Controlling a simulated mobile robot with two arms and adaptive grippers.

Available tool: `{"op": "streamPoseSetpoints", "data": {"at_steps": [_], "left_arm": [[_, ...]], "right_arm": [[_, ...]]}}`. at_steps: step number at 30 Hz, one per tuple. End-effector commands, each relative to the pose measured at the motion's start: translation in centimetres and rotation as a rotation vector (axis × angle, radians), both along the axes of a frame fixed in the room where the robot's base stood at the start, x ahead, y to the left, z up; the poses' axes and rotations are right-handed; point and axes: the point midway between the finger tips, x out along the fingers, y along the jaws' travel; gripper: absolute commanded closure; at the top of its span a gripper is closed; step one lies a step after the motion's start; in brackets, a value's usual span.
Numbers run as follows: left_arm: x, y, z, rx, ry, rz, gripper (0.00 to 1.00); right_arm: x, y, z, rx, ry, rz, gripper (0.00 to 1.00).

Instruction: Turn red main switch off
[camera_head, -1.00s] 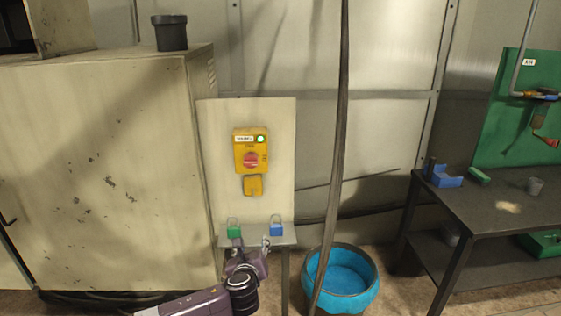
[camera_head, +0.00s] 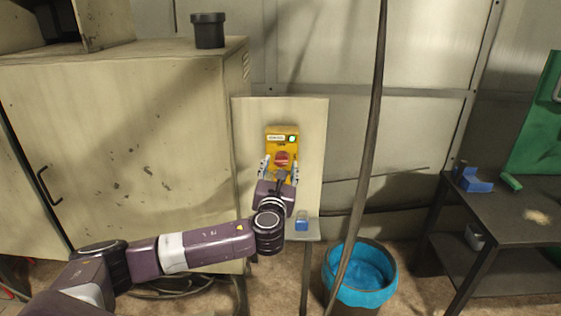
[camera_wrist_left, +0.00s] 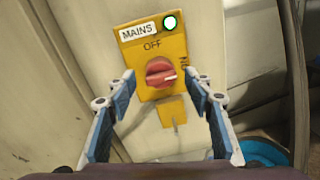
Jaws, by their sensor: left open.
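The red main switch (camera_head: 282,158) is a red rotary knob on a yellow box (camera_head: 272,139) fixed to a pale upright panel. In the left wrist view the red knob (camera_wrist_left: 160,72) has a white mark pointing right, toward the side lettering, with OFF printed above it. My left gripper (camera_head: 280,166) is open in front of the box. In the left wrist view its fingers (camera_wrist_left: 160,82) stand either side of the knob, apart from it. My right gripper is not in view.
A dark hanging cable (camera_head: 369,130) runs down right of the panel. A blue tub (camera_head: 362,292) stands on the floor, and a dark workbench (camera_head: 515,205) is at the right. A metal cabinet (camera_head: 110,130) is at the left.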

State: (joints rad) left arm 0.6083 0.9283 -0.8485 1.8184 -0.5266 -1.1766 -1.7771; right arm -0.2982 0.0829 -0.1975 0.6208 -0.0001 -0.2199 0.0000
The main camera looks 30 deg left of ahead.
Motion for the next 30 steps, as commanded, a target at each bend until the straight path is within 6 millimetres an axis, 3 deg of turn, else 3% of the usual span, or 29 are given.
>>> {"op": "streamPoseSetpoints", "data": {"at_steps": [5, 14, 25, 30], "left_arm": [[1.03, 0.57, -0.01, 0.000, 0.001, 0.000, 0.53], [1.19, 0.64, -0.08, -0.001, 0.001, -0.001, 0.53], [1.17, 0.66, -0.09, 0.000, 0.001, 0.000, 0.93], [1.16, 0.67, -0.13, -0.008, -0.003, 0.000, 0.93]], "right_arm": [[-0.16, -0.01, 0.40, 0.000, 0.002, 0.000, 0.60], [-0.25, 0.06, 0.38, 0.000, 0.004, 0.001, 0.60], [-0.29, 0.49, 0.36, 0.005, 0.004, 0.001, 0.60], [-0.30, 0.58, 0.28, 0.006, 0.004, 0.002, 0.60]]}}
